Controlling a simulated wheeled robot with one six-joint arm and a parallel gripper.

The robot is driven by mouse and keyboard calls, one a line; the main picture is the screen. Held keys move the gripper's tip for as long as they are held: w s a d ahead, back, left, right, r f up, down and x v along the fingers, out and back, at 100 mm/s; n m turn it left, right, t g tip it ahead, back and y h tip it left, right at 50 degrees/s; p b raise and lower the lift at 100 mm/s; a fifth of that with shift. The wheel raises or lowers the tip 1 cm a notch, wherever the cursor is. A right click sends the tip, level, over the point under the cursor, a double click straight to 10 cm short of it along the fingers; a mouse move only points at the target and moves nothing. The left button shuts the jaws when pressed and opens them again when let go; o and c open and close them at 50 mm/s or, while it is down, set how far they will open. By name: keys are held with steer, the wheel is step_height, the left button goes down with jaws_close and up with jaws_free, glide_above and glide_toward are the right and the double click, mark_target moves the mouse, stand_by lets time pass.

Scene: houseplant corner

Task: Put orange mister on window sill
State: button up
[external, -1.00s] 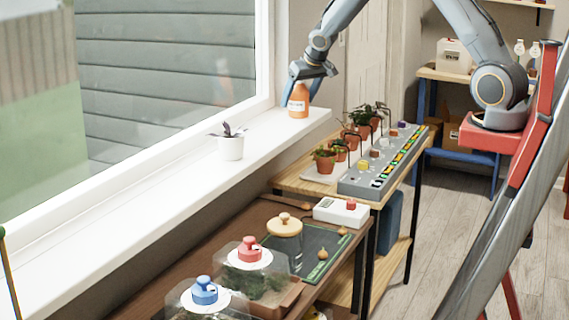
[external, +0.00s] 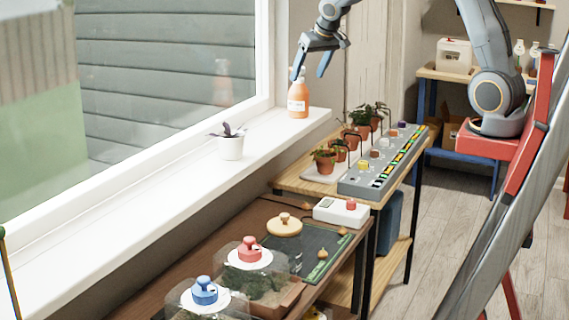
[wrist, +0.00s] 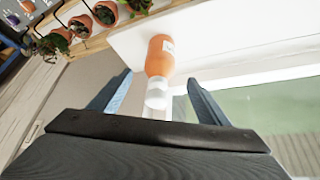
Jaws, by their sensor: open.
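The orange mister (external: 298,100), an orange bottle with a white label and a pale top, stands upright on the white window sill (external: 185,185) near its far end. In the wrist view the mister (wrist: 160,55) lies ahead between the open fingers, apart from both. My gripper (external: 309,73) is open and empty, just above and to the right of the mister's top. The gripper's two fingers (wrist: 153,98) also show in the wrist view.
A white pot with a purple plant (external: 231,147) stands on the sill nearer the camera. A wooden bench (external: 310,186) beside the sill holds several terracotta pots and a grey panel (external: 385,163). The window pane (external: 165,70) borders the sill.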

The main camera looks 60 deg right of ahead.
steer(key=s+a+f+n+g+y, duration=0.1)
steer(key=s+a+f+n, duration=0.2)
steer(key=s+a, duration=0.7)
steer(key=s+a+f+n+g+y, duration=0.2)
steer(key=s+a+f, duration=0.5)
steer(key=s, duration=0.9)
steer(key=a, duration=0.3)
steer(key=shift+a+f+n+g, duration=0.2)
steer(key=shift+a+n+g, duration=0.1)
steer(key=shift+n, duration=0.1)
steer(key=shift+f, duration=0.1)
steer(key=shift+f+b, duration=0.7)
steer(key=shift+b, duration=0.05)
